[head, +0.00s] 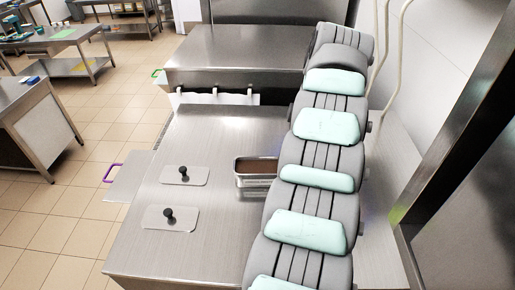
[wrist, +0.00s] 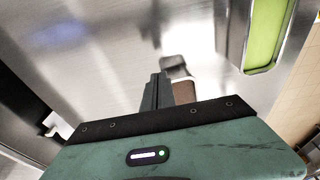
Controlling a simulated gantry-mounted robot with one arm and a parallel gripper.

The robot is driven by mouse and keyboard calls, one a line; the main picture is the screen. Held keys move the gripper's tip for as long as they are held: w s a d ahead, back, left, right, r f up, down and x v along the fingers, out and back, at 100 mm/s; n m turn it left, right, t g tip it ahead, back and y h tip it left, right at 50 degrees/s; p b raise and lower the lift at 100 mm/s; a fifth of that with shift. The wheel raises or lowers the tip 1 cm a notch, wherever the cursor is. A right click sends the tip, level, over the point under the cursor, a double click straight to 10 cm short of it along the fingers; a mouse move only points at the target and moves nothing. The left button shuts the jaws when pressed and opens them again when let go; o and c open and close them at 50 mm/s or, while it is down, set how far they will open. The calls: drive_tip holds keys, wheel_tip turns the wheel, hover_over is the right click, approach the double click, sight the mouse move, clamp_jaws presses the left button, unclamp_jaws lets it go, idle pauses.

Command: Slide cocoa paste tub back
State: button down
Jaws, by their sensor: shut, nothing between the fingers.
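The cocoa paste tub (head: 252,182) is a rectangular steel pan with brown paste (head: 258,166) in it. In the head view it sits at the middle of the steel counter, and my arm hides its right end. My gripper (wrist: 158,80) shows in the wrist view with its dark fingers shut together and empty. A brown patch (wrist: 184,91) shows just right of the fingers, partly hidden by the gripper body; it looks like the paste. I cannot tell whether the fingers touch the tub. My gripper is hidden in the head view.
Two flat lids with black knobs (head: 184,176) (head: 170,217) lie on the counter (head: 215,140) left of the tub. A raised steel unit (head: 235,60) stands behind.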

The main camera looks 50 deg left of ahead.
sight(255, 157)
drive_tip(key=s+a, duration=0.3)
drive_tip(key=s+a+b, duration=0.1)
drive_tip(key=s+a, duration=0.3)
drive_tip(key=shift+a+f, duration=0.1)
drive_tip(key=shift+f, duration=0.1)
drive_tip(key=shift+s+a+f+b, duration=0.1)
drive_tip(key=shift+f+b, duration=0.25)
drive_tip(key=shift+b, duration=0.2)
drive_tip(key=shift+f, duration=0.3)
drive_tip(key=shift+f, duration=0.1)
